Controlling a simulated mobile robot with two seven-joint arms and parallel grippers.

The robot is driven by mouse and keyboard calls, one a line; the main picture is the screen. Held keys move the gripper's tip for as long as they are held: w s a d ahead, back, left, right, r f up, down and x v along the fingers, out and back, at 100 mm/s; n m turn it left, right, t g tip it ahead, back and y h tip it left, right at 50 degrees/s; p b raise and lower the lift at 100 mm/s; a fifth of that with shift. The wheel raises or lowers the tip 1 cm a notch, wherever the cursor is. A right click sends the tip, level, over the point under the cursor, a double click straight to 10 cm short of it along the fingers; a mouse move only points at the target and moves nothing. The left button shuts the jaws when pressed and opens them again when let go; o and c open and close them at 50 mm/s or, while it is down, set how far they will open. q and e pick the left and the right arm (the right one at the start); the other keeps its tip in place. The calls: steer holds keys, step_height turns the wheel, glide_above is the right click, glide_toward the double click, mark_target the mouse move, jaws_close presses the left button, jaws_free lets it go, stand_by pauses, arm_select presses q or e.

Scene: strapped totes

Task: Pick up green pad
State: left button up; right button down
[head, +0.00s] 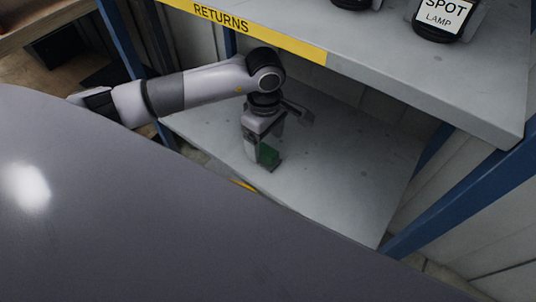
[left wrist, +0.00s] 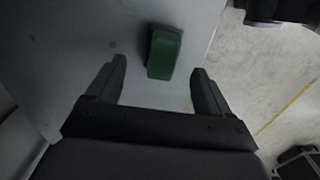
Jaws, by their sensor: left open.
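The green pad (head: 267,156) lies on the lower grey shelf, near its left front part, partly hidden by my left gripper in the head view. My left gripper (head: 262,156) points down at the pad and is open. In the left wrist view the green pad (left wrist: 164,54) stands out between and beyond the two open fingers (left wrist: 159,82), apart from both and closer to the right one. My right gripper is not in view.
The lower shelf (head: 345,175) is otherwise bare. Above it is an upper shelf (head: 400,75) with a yellow RETURNS strip (head: 235,25) and a SPOT LAMP container (head: 437,20). Blue rack posts (head: 455,205) stand at the sides.

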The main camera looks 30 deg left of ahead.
mark_target(266, 150)
arm_select(q)
steer(key=f, duration=0.4)
steer(key=shift+s+d+f, duration=0.2)
steer(key=shift+f, duration=0.15)
steer(key=c, duration=1.1)
step_height(266, 150, up, 10)
steer(key=shift+r+p, duration=0.1)
steer(key=shift+p, duration=0.25)
steer(key=shift+c, duration=0.2)
steer(key=o, duration=0.5)
steer(key=c, duration=0.4)
